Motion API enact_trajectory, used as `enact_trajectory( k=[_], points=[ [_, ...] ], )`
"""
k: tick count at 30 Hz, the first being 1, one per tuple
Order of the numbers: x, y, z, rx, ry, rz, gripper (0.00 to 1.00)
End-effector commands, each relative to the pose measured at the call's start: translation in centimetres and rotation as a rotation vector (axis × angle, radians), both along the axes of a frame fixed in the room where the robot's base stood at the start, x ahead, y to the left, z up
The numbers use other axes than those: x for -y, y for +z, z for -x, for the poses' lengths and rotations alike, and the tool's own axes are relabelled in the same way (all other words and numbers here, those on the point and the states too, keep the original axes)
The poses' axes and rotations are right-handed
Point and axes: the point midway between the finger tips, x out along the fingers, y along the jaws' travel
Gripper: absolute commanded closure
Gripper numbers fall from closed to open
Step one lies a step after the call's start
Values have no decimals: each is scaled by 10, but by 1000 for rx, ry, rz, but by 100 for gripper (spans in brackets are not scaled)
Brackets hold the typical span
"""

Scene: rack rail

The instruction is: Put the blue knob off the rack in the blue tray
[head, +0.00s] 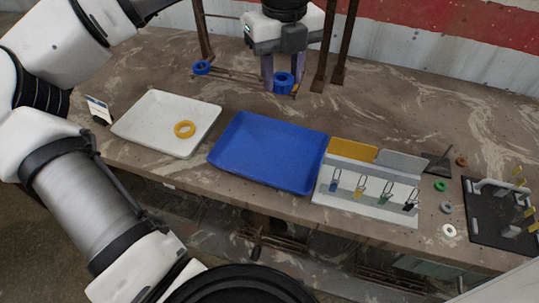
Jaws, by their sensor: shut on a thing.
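The blue knob (284,83) is a thick blue ring at the back of the table, low between the rack's brown posts. My gripper (281,76) points down there with its fingers shut on the knob. I cannot tell whether the knob is still around the rail or clear of it. The rack (206,30) has dark brown uprights and low thin rails. Another blue ring-shaped piece (201,68) sits at the rack's left end, apart from my gripper. The blue tray (265,150) is empty and lies in front of the rack, nearer to the camera.
Several small rings and a black board (490,232) are farther right. The table between rack and blue tray is clear.

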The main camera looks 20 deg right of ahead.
Motion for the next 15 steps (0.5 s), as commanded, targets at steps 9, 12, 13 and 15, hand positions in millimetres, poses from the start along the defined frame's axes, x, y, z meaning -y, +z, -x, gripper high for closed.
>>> enact_trajectory(
  k=[9, 12, 13, 15],
  points=[
    [21, -23, 22, -2, -85, -7, 86],
    [21, -49, 21, -4, -83, -6, 86],
    [21, -57, 22, -4, -84, -6, 86],
    [21, -76, 21, -3, -84, -6, 86]
  ],
)
